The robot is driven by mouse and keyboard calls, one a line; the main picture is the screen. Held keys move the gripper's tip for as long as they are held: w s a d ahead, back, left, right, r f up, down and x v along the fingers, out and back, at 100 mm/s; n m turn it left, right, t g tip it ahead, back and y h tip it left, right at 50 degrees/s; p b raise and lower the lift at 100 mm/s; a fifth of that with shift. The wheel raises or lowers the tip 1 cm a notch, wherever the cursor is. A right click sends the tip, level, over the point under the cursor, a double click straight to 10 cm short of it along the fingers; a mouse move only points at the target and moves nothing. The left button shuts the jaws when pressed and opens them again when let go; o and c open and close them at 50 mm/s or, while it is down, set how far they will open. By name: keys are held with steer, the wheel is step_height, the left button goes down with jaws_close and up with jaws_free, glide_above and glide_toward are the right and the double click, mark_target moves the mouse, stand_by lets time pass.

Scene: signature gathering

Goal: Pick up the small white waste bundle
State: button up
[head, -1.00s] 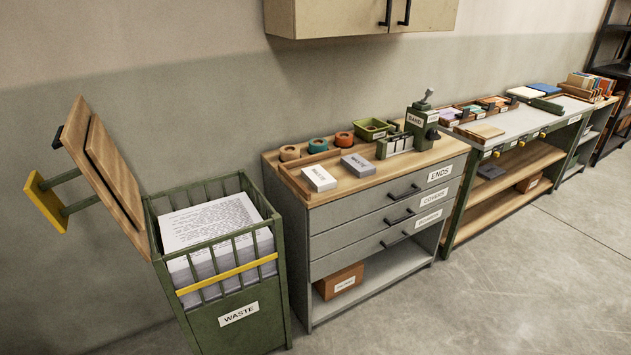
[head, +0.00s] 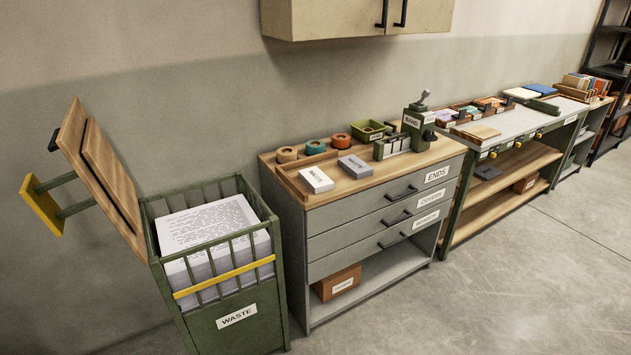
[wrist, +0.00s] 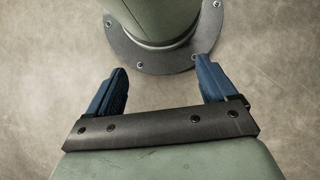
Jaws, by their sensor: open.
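The small white waste bundle (head: 315,180) lies on a shallow wooden tray on top of the grey drawer cabinet (head: 345,245), at the tray's left end in the head view. A grey bundle (head: 355,166) lies just right of it. My gripper (wrist: 165,77) shows only in the wrist view. Its two blue fingers are spread apart with nothing between them, above the floor and my own base. It is far from the bundle, which the wrist view does not show.
A green WASTE bin (head: 222,320) full of paper stands left of the cabinet, its wooden lid (head: 108,175) open. Tape rolls (head: 315,147), a green tray (head: 369,131) and a hand-levered device (head: 418,122) stand behind the bundles. A wall cupboard (head: 340,18) hangs above. The floor in front is clear.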

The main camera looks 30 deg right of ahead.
steer(key=shift+o, duration=1.2)
steer(key=w+d+r+t, duration=0.15)
steer(key=w+d, duration=0.25)
steer(key=w, duration=0.6)
steer(key=w+d+t, duration=0.2)
steer(key=w+d, duration=0.2)
steer(key=w, duration=0.7)
steer(key=w+d+r+m+t, duration=0.1)
steer(key=w+d+r+t, duration=0.1)
steer(key=w+d+r, duration=0.45)
steer(key=w+d+r+t, duration=0.2)
steer(key=w+d+r, duration=0.1)
steer(key=w+d, duration=0.65)
steer(key=w+d+r+m+t+h, duration=0.1)
steer(key=w+d+r, duration=0.4)
steer(key=d+r, duration=0.25)
steer(key=w+d+r+t, duration=0.1)
steer(key=w+d+r, duration=0.4)
steer(key=d, duration=0.4)
steer(key=w+d+r+t+h, duration=0.2)
steer(key=d+r+h, duration=0.1)
steer(key=d+r, duration=1.65)
step_height(320, 180, up, 16)
steer(key=n+y, duration=0.1)
steer(key=y, duration=0.3)
glide_above(318, 178)
steer(key=s, duration=0.6)
steer(key=x, duration=1.3)
steer(key=shift+a, duration=0.1)
